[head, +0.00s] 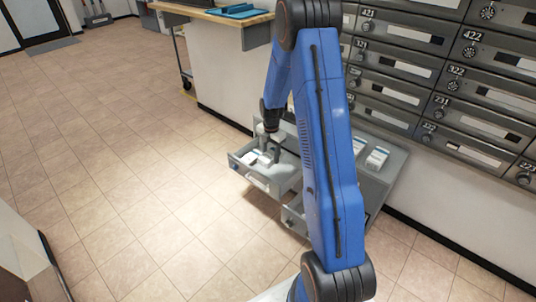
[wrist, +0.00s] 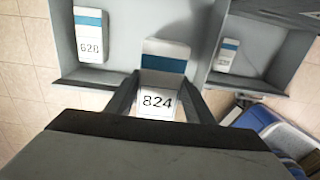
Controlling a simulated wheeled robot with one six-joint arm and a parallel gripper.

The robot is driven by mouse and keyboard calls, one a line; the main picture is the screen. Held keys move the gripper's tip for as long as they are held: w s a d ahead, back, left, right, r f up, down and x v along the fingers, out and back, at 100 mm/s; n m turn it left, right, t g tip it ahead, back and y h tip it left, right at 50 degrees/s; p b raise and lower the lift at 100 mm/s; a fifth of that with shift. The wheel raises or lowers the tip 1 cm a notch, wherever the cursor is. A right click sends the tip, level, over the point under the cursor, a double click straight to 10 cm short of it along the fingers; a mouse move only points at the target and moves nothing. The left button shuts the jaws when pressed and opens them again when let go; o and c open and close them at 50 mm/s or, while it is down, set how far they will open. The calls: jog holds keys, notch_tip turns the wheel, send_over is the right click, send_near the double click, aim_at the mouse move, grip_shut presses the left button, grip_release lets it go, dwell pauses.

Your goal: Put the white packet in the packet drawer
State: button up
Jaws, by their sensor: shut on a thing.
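A white packet marked 824 (wrist: 158,101), with a blue band, is between the two fingers of my gripper (wrist: 161,84) in the wrist view. The gripper is shut on it. In the head view my gripper (head: 270,150) is over the pulled-out grey drawer (head: 268,184) at the left of the low grey cabinet. White pieces show in that drawer (head: 247,157), but the held packet cannot be told apart clearly there. Whether the held packet touches the drawer floor cannot be told.
Another packet (wrist: 227,56) lies at the right. Packets (head: 377,158) sit at the cabinet's right. A mailbox wall (head: 440,75) stands behind. Floor at left is clear.

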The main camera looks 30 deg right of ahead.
jog(key=shift+w+d+f, duration=0.15)
jog(key=shift+d+f, duration=0.35)
jog(key=shift+f, duration=0.2)
jog(key=shift+w+d+f, duration=0.1)
jog(key=shift+d+f, duration=0.2)
jog(key=shift+f, duration=1.55)
jog(key=shift+w+d+f, duration=0.15)
jog(key=shift+d+f, duration=0.15)
jog(key=shift+f, duration=1.55)
jog(key=shift+w+d+f, duration=0.1)
jog(key=shift+d+f, duration=0.2)
jog(key=shift+f, duration=1.55)
jog(key=o, duration=1.2)
jog(key=shift+r, duration=0.1)
